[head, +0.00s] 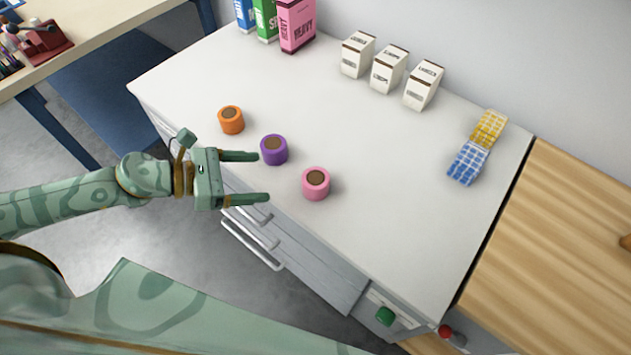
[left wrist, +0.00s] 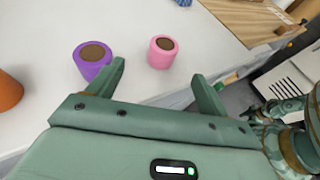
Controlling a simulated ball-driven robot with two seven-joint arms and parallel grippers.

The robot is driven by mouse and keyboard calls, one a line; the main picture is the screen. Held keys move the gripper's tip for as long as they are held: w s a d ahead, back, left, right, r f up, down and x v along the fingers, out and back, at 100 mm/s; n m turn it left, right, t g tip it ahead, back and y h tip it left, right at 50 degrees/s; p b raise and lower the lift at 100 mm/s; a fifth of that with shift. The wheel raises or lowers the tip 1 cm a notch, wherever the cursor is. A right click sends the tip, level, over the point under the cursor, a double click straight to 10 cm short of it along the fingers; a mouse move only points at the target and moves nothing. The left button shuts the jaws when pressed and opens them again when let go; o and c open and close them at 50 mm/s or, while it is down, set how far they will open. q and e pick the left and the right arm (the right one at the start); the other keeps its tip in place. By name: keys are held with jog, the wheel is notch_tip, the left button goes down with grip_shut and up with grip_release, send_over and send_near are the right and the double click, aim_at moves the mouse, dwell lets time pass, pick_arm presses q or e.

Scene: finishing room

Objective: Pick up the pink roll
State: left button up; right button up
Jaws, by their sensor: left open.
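The pink roll (head: 316,184) stands upright near the front edge of the white counter, with a brown core on top. The purple roll (head: 274,150) and the orange roll (head: 231,120) stand in a row to its left. My left gripper (head: 265,177) is open and empty, its fingers pointing toward the counter's front edge near the purple and pink rolls. In the left wrist view, the pink roll (left wrist: 162,52) lies beyond the fingertips, between them, and the purple roll (left wrist: 92,60) is beside the left finger.
Three white cartons (head: 389,69) stand at the back, and coloured boxes (head: 297,24) at the back left. Yellow and blue checked cloths (head: 468,163) lie at the right. A wooden surface (head: 560,250) adjoins the counter. The counter's middle is clear.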

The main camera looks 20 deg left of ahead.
pick_arm(q)
jog(key=p, duration=0.1)
send_near(323, 180)
jog(key=w+d+f, duration=0.3)
jog(key=w, duration=0.1)
jog(key=shift+w, duration=0.1)
jog(key=x, duration=0.5)
jog(key=shift+d+f, duration=0.25)
jog(key=shift+f, duration=0.2)
jog(key=c, duration=1.1)
